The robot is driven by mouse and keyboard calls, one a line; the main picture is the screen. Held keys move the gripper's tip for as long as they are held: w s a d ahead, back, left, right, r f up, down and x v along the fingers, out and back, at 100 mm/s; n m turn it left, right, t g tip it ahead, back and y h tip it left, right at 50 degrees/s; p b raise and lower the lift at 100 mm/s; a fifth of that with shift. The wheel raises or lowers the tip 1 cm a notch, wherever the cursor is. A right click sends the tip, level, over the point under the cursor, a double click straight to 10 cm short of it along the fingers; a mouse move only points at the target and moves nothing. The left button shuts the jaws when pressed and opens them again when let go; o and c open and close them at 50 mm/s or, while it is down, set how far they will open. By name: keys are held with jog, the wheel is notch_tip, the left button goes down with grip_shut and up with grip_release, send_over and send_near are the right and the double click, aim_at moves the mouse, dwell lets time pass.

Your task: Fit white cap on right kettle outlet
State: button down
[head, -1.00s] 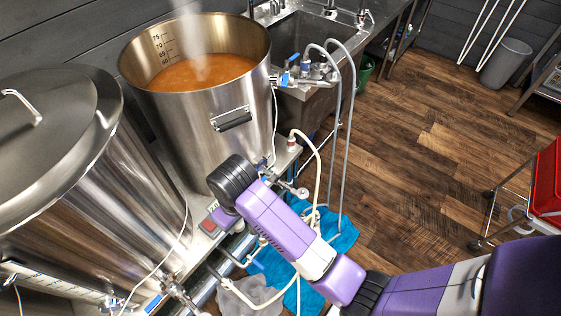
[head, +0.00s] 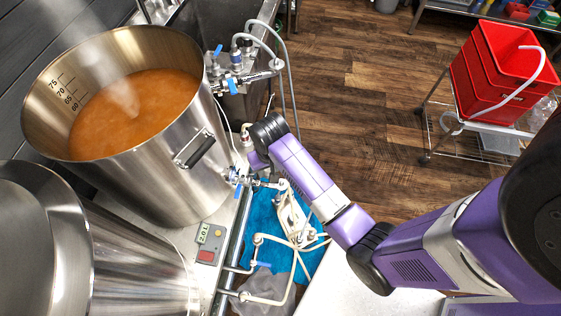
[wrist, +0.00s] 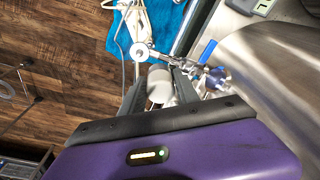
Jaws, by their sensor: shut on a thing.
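The open steel kettle (head: 150,180), full of orange-brown wort, stands at the upper left in the head view. Its outlet valve (head: 234,176) with a blue handle sits low on its right side. In the wrist view a metal valve (wrist: 215,78) lies just right of my gripper. My gripper (wrist: 163,78) is shut on a white cap (wrist: 160,88), which shows between the fingers. The cap looks apart from the valve, though the exact gap is hard to judge. In the head view my arm's dark wrist hides the fingers and the cap.
A second, lidded kettle (head: 140,265) stands at the lower left. White hoses (head: 290,215) and pipe fittings run over a blue cloth (head: 262,212) near the outlet. A small control box (head: 208,243) lies between the kettles. Red crates (head: 490,70) stand on a cart, with open floor before it.

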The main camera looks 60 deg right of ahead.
jog(key=s+d+m, duration=0.2)
jog(key=d, duration=0.1)
jog(key=b, duration=0.5)
send_over(282, 182)
notch_tip(282, 182, down, 7)
jog(key=shift+r, duration=0.1)
jog(key=shift+f+b, duration=0.4)
jog(key=shift+f, duration=0.4)
jog(key=shift+a+p, duration=0.1)
jog(key=shift+p, duration=0.3)
jog(key=shift+f+b, duration=0.9)
jog(key=shift+f, duration=0.45)
jog(key=c, duration=0.8)
grip_release()
